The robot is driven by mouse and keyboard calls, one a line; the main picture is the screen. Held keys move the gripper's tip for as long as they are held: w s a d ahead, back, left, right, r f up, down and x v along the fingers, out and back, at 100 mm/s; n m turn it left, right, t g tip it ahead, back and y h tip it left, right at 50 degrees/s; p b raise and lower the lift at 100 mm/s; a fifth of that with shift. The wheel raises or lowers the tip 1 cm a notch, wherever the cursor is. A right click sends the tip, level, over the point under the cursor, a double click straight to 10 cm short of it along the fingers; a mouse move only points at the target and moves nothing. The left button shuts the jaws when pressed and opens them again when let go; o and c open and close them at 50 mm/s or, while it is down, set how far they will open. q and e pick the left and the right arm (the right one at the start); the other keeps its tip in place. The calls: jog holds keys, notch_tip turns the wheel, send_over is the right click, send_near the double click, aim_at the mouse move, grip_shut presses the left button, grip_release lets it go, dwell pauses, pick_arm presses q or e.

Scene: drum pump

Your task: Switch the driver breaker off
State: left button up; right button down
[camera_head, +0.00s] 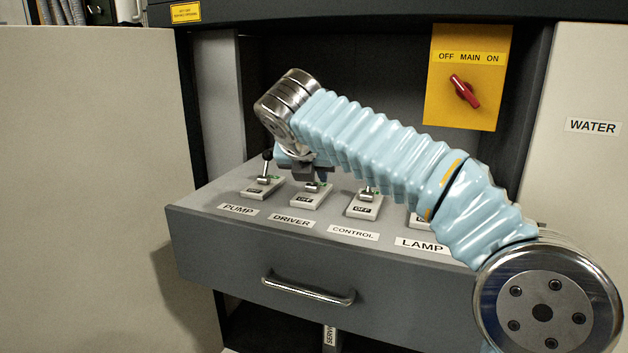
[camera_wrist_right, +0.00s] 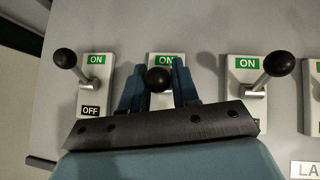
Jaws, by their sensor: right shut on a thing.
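The driver breaker (camera_head: 308,201) is a pale plate on the grey sloped panel, behind the DRIVER label (camera_head: 291,220). Its OFF mark shows in the head view; its green ON mark (camera_wrist_right: 162,59) shows in the right wrist view. My right gripper (camera_head: 308,173) is over this breaker. In the right wrist view its two blue fingers (camera_wrist_right: 158,84) are shut on the black-knobbed driver lever (camera_wrist_right: 159,79), one finger on each side. The lower part of the lever and the OFF mark are hidden there, and I cannot tell its exact tilt. My left gripper is not in view.
The pump breaker (camera_wrist_right: 92,72) stands left and the control breaker (camera_wrist_right: 246,72) right, both with black-knobbed levers close by. The lamp breaker is partly behind my right arm. A yellow main switch (camera_head: 470,78) is on the back wall. A drawer handle (camera_head: 308,290) sits below the panel.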

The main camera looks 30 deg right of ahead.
jog(key=shift+s+a+f+t+h+b, duration=0.2)
jog(key=shift+a+f+t+h+b, duration=0.05)
jog(key=shift+t+h+b, duration=0.4)
jog(key=shift+s+a+n+t+h+b, duration=0.15)
jog(key=shift+t+h+b, duration=0.45)
jog(key=shift+t+b, duration=0.05)
jog(key=shift+s+a+n+t+h+b, duration=0.15)
jog(key=shift+t+h+b, duration=0.4)
jog(key=shift+t+b, duration=0.05)
jog(key=c, duration=1)
grip_release()
jog(key=p+v, duration=0.1)
jog(key=v, duration=1.3)
jog(key=shift+w, duration=0.1)
